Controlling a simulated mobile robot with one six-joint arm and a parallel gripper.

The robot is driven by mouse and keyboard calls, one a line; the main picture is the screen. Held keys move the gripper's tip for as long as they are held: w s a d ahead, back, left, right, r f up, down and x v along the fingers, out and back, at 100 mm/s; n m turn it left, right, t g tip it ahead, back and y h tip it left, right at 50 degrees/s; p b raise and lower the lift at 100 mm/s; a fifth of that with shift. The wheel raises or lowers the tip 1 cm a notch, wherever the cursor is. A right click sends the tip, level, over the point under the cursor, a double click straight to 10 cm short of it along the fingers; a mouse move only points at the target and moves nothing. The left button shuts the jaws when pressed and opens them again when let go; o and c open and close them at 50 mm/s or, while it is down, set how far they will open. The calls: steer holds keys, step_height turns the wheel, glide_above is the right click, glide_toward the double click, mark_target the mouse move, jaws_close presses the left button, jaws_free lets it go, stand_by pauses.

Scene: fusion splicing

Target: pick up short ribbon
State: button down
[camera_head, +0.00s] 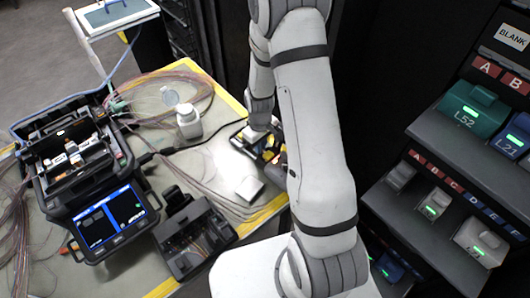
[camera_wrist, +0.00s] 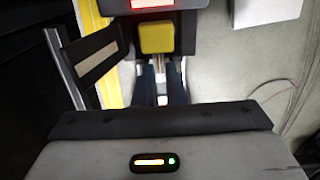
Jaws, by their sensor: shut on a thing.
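In the wrist view, my gripper (camera_wrist: 161,88) has its two dark fingers close together, shut on a narrow pale strip (camera_wrist: 160,68) that looks like the short ribbon. The strip lies just in front of a yellow block (camera_wrist: 156,38) on a dark device with a lit red display (camera_wrist: 151,4). The strip is small, and its ends are hard to make out. In the head view, my gripper is down at the right part of the table, beside a small dark and yellow device (camera_head: 243,141). My arm hides much of this spot, and the ribbon cannot be made out there.
The fusion splicer (camera_head: 84,172) with a blue screen stands at the left of the table (camera_head: 215,99). A dark open case (camera_head: 196,240), a white bottle (camera_head: 188,121) and loose fibers lie near it. A rack of labelled modules (camera_head: 447,177) stands at the right.

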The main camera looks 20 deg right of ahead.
step_height(320, 180, up, 10)
steer(key=b, duration=0.1)
stand_by(0.6)
